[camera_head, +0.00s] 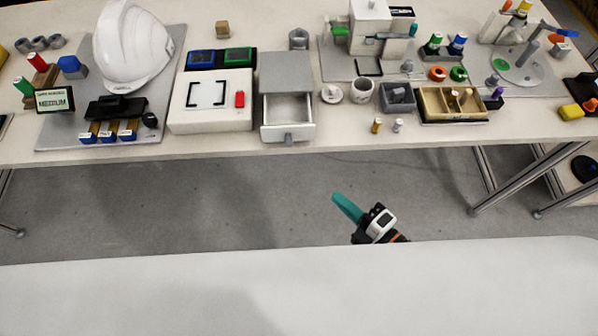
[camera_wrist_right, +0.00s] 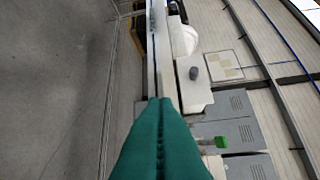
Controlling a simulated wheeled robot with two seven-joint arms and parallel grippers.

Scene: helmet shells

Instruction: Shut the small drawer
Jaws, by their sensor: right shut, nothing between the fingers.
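The small grey drawer (camera_head: 288,112) stands pulled out toward me from its grey cabinet (camera_head: 286,73) near the table's front edge. Its inside looks empty, and a round knob (camera_head: 288,138) is on its front. My right gripper (camera_head: 346,207) has teal fingers and is in front of the table, below and right of the drawer, touching nothing. In the right wrist view its teal fingers (camera_wrist_right: 160,135) are pressed together with nothing between them. My left gripper is in neither view.
A white box (camera_head: 212,120) stands left of the cabinet. A white cup (camera_head: 362,91), a grey bin (camera_head: 398,97) and a tan organizer (camera_head: 452,116) stand to its right. A white helmet (camera_head: 130,48) is at the left. Space before the table is free.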

